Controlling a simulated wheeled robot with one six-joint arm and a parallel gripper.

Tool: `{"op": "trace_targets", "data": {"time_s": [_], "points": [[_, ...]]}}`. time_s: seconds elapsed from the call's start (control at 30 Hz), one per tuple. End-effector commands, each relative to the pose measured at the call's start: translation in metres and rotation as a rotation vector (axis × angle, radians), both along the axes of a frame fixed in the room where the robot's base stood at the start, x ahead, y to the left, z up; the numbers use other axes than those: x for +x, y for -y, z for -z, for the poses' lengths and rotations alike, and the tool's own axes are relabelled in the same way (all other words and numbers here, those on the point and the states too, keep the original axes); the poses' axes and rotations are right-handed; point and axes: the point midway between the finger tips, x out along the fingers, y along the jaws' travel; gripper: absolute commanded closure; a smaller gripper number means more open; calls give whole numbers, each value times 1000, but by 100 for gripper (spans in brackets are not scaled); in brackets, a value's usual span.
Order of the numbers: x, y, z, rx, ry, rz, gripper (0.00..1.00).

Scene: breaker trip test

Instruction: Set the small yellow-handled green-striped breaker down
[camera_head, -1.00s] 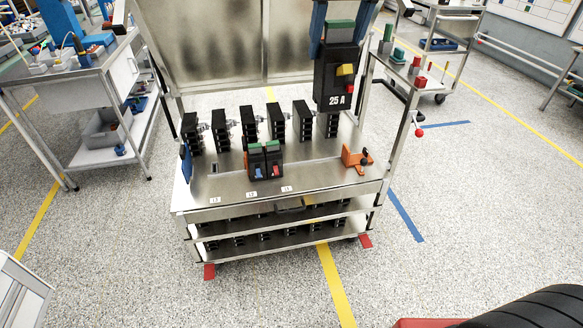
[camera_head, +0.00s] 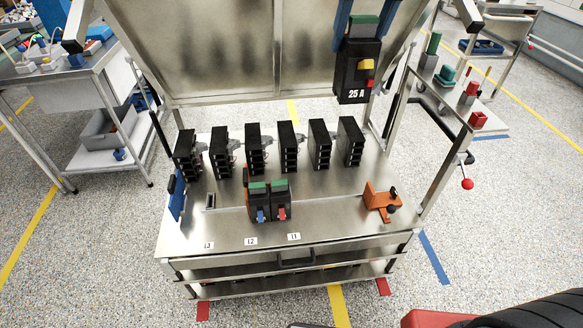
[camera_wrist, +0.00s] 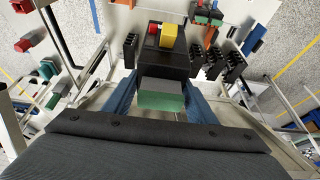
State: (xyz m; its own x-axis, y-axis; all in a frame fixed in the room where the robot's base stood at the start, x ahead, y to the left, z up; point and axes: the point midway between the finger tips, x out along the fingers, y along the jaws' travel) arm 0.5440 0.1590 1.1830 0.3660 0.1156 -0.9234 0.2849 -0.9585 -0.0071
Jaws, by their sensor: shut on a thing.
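The held breaker (camera_head: 355,78) has a black body, a green-striped top, a yellow handle, a red part below it and a "25 A" label. My gripper (camera_head: 363,32) is shut on its top end with blue fingers and holds it upright in the air, at the right over the cart. In the wrist view, the breaker (camera_wrist: 165,62) is between the blue fingers of my gripper (camera_wrist: 160,100), with its green end nearest the camera. The steel cart top (camera_head: 330,213) is below it.
Two green-topped breakers, one with a blue handle (camera_head: 259,200) and one with a red handle (camera_head: 280,200), stand side by side on the cart. Several black blocks (camera_head: 254,150) stand behind them. An orange fixture (camera_head: 381,203) is at the right. Labels L3, L2 and L1 mark the front edge.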

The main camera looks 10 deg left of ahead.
Motion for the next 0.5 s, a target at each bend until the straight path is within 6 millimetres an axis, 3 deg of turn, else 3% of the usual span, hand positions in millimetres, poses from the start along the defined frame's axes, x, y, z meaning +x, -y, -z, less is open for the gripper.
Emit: {"op": "trace_targets", "data": {"time_s": [0.3, 0.5], "points": [[49, -24, 134, 24, -18, -18, 100], [63, -28, 227, 26, -16, -15, 100]]}}
